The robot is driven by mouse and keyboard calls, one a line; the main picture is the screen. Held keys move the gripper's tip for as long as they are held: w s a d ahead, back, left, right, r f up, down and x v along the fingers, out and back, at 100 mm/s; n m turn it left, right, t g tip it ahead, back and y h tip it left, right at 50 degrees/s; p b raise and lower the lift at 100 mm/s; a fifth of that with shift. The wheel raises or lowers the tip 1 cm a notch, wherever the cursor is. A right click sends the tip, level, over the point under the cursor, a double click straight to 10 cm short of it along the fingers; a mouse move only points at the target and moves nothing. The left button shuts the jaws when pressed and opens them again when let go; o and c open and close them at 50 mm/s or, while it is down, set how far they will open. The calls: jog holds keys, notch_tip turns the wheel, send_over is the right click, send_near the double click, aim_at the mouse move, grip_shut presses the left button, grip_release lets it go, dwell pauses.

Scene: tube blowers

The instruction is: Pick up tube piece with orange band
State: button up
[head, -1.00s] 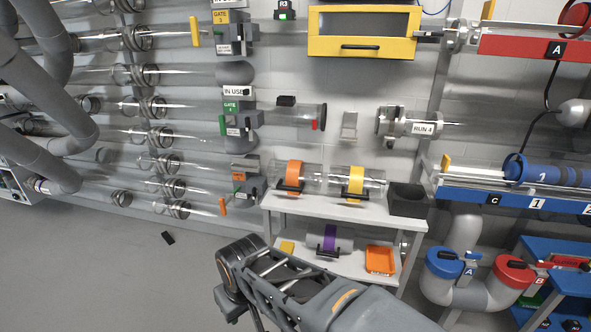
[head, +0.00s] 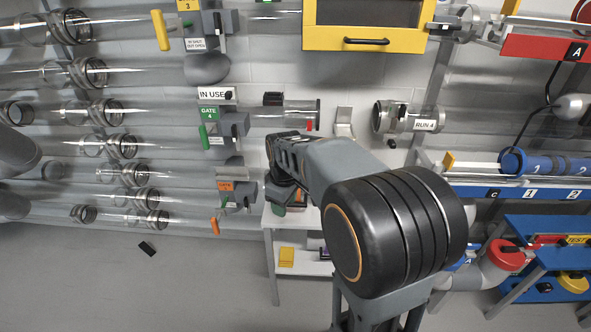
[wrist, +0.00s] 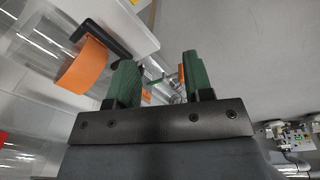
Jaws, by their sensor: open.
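The clear tube piece with the orange band (wrist: 82,65) lies at the upper left of the wrist view, with a black handle (wrist: 98,38) beside the band. My gripper (wrist: 158,75) is open, its two green fingers apart with nothing held between them. The tube piece is to the left of the fingers and apart from them. In the head view my gripper (head: 287,195) is over the left end of the shelf, and my arm hides most of the tube piece.
The white shelf unit (head: 268,255) stands against the wall, with a yellow item (head: 286,257) on its lower level. Wall tubes and the gate 4 unit (head: 222,125) are to the left. A blue stand (head: 545,235) is at right.

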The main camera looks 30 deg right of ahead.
jog(key=w+d+r+n+g+p, duration=0.1)
jog(key=w+d+r+n+p, duration=0.3)
jog(key=w, duration=0.3)
send_over(292, 206)
jog(key=shift+n, duration=0.4)
jog(key=f, duration=0.8)
jog(key=shift+w+d+f+b, duration=0.1)
jog(key=shift+w+f+b, duration=0.25)
jog(key=shift+d+f+b, duration=0.1)
jog(key=shift+f+b, duration=0.45)
jog(key=shift+f, duration=2.55)
jog(key=shift+c, duration=0.4)
grip_shut()
jog(key=shift+r, duration=0.1)
